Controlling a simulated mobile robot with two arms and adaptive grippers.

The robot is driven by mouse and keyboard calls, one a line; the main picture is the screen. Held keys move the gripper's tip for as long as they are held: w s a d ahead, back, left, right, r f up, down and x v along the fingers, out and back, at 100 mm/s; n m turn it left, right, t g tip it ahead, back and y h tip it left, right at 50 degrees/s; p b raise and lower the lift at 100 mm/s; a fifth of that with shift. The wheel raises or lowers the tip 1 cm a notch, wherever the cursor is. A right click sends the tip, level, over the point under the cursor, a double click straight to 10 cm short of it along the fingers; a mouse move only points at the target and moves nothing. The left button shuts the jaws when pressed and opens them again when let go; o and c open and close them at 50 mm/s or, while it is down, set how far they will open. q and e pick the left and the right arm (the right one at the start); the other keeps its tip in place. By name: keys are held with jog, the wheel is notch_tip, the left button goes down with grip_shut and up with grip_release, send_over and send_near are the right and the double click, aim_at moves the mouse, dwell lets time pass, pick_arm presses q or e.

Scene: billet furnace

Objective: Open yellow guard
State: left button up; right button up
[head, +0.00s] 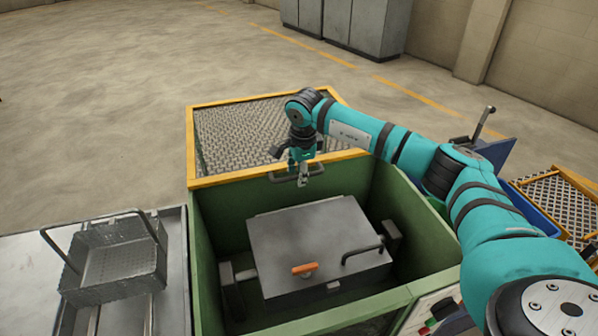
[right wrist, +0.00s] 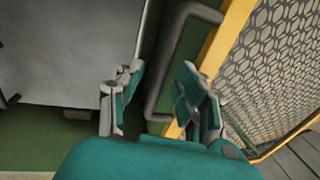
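The yellow guard (head: 190,140) is a yellow frame with grey mesh, at the back of the green housing (head: 205,260). The front part of the housing is uncovered. A grey handle (head: 277,178) sits on the guard's near edge. My right gripper (head: 303,181) is at this handle, pointing down. In the right wrist view, the handle (right wrist: 178,50) shows between the two spread fingers of my right gripper (right wrist: 160,98), and the yellow frame (right wrist: 226,38) runs beside it. I cannot tell whether the fingers touch the handle. My left gripper is out of view.
Inside the housing is a grey lidded box (head: 310,235) with an orange grip (head: 305,269) and a black bar handle (head: 362,252). A metal basket (head: 115,262) stands on a tray at left. A blue bin (head: 530,205) is at right. Floor behind is clear up to grey cabinets (head: 352,22).

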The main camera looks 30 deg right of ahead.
jog(key=shift+r, duration=0.1)
notch_tip(320, 180, up, 12)
jog(key=s, duration=0.2)
jog(key=shift+s+a+f, duration=0.15)
jog(key=shift+a+f, duration=0.05)
jog(key=shift+a, duration=0.05)
dwell(0.5)
